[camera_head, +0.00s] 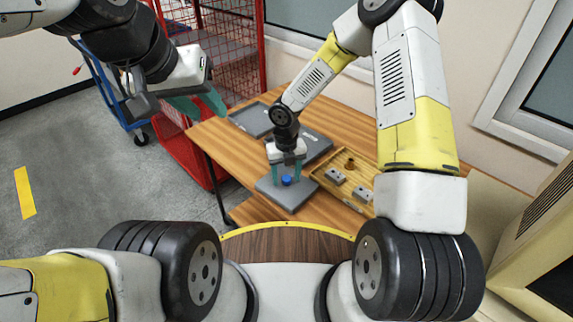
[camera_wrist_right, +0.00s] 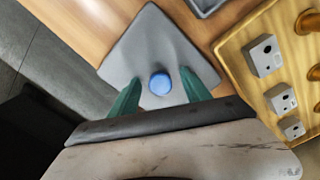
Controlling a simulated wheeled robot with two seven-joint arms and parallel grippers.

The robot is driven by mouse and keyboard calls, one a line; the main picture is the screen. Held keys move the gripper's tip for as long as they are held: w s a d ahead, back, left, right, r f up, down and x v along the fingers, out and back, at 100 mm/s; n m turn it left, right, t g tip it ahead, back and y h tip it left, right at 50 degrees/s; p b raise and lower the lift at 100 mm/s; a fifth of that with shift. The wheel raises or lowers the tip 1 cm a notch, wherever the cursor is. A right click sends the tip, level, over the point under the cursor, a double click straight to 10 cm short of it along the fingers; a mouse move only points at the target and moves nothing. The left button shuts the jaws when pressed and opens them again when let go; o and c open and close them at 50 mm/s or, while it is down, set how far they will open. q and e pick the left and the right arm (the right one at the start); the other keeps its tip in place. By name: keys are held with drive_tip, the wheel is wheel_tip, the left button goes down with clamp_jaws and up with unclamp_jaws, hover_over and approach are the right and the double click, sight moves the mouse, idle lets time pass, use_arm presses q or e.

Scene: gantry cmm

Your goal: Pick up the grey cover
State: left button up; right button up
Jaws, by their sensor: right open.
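The grey cover (camera_head: 272,192) is a flat square plate with a blue round knob (camera_head: 287,180) on top, lying on the wooden table near its front edge. In the right wrist view the cover (camera_wrist_right: 150,42) fills the middle, with the blue knob (camera_wrist_right: 160,84) between the fingertips. My right gripper (camera_head: 288,178) is open over the cover, its green fingers (camera_wrist_right: 160,92) apart on either side of the knob, with gaps to it. My left gripper (camera_head: 200,104) is raised at the upper left, away from the cover; its green fingers show, but their gap is unclear.
A wooden tray (camera_head: 318,174) with grey blocks (camera_head: 335,177) and a brown knob lies right of the cover. A grey box (camera_head: 312,150) and a dark grey tray (camera_head: 248,118) lie behind. A red wire cage (camera_head: 205,150) and a blue cart stand left.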

drive_tip(key=shift+c, duration=0.5)
clamp_jaws()
